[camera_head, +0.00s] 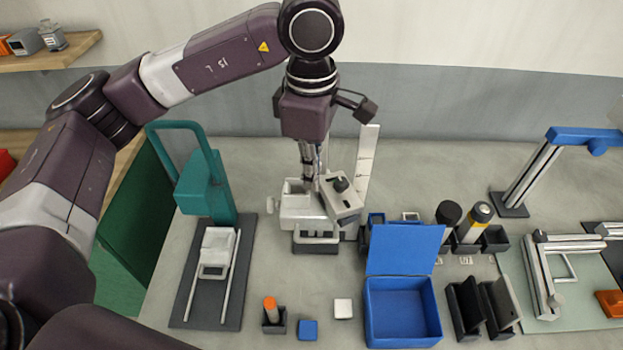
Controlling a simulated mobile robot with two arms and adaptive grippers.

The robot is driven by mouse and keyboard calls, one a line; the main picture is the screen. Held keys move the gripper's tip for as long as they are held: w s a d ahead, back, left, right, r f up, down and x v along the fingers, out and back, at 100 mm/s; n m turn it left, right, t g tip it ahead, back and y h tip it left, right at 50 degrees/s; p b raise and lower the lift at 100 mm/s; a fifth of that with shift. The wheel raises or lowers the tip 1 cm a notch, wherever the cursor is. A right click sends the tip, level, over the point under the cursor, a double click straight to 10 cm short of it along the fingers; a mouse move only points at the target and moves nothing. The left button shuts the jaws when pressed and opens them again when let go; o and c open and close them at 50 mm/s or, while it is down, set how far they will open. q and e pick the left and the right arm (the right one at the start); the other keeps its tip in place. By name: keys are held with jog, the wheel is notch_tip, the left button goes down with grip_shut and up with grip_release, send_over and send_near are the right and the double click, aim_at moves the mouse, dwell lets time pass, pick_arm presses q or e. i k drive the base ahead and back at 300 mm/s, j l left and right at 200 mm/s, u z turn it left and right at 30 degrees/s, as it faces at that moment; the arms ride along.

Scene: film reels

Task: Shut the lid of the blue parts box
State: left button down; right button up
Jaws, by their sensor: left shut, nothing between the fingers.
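The blue parts box (376,327) stands open at the front of the bench, right of centre. Its lid (403,248) is raised at the back edge and its flat inner face shows. The inside of the box looks empty. My left gripper (316,170) points down behind and to the left of the box, apart from the lid. It is shut with nothing held. Its fingertips are hard to make out against a grey-white device behind or below them. My right gripper is not in view.
A grey-white device (298,213) stands below my left gripper. Dark slanted holders (466,310) stand close right of the box. Cylinders in holders (475,222) stand behind it on the right. A white cube (343,308) and a blue cube (308,330) lie to its left.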

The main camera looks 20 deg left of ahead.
aim_at(396, 247)
jog(key=k+l, duration=0.2)
jog(key=k, duration=0.3)
jog(key=k+l, duration=0.2)
jog(key=k, duration=0.25)
jog(key=k+l, duration=0.2)
jog(key=k, duration=0.3)
